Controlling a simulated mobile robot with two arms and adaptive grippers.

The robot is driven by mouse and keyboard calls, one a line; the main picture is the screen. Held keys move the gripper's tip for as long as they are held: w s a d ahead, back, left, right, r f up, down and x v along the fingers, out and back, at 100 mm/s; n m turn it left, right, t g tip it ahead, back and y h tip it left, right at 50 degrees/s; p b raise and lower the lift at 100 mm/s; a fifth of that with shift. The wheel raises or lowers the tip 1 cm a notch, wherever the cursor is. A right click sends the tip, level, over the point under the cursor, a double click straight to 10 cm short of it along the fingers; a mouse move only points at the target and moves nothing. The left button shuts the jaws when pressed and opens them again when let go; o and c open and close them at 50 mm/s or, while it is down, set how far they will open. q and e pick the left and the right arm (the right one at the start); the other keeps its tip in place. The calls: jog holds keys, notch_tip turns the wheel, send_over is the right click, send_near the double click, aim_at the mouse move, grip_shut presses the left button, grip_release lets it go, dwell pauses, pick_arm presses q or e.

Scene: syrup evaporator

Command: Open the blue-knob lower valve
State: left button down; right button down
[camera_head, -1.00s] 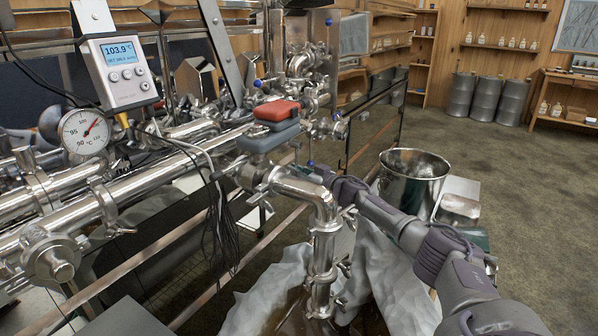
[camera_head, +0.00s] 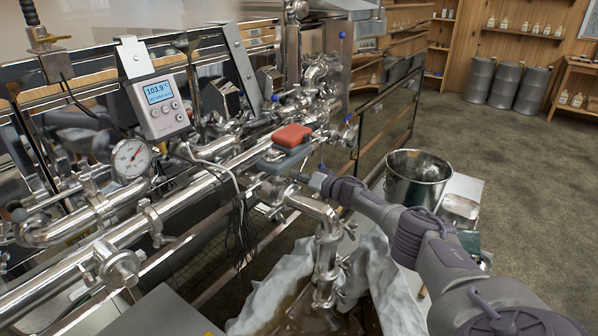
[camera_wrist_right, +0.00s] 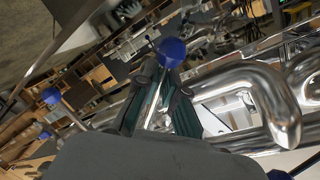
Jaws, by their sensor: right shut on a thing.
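The lower valve's blue knob (camera_head: 321,166) shows small in the head view, beside the steel pipe elbow (camera_head: 318,208). In the right wrist view the blue knob (camera_wrist_right: 172,52) sits at the tips of my right gripper's fingers, on a thin metal lever (camera_wrist_right: 153,103). My right gripper (camera_head: 318,181) reaches in from the right. Its dark fingers (camera_wrist_right: 160,92) are shut on the lever, one on each side, just below the knob. The valve body is mostly hidden behind the gripper. My left gripper is not in view.
A steel bucket (camera_head: 417,178) stands to the right. A plastic-lined container (camera_head: 383,290) is below the elbow. More blue knobs (camera_head: 346,118) stick out behind. Open floor lies at the right.

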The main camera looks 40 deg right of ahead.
jog(key=r+m+p, duration=0.1)
jog(key=a+r+m+p, duration=0.1)
jog(key=p, duration=0.1)
jog(key=shift+s+a+r+y, duration=0.1)
jog(key=shift+s+r+y, duration=0.1)
jog(key=shift+y, duration=0.2)
jog(key=shift+a+r+m+g+y+p, duration=0.2)
jog(key=shift+r+m+p, duration=0.2)
jog(key=shift+m, duration=0.2)
jog(key=shift+a+r+m+g+y+p, duration=0.1)
jog(key=shift+r+m+g+p, duration=0.1)
jog(key=shift+r+m+p, duration=0.3)
jog(key=shift+s+a+r+m, duration=0.1)
jog(key=shift+r+m, duration=0.3)
jog(key=shift+m, duration=0.5)
jog(key=shift+r+m+y+p, duration=0.4)
jog(key=shift+r+m, duration=0.05)
jog(key=shift+m, duration=0.15)
jog(key=c, duration=1.3)
grip_release()
jog(key=shift+o, duration=0.2)
jog(key=shift+s, duration=0.1)
jog(key=v, duration=1.2)
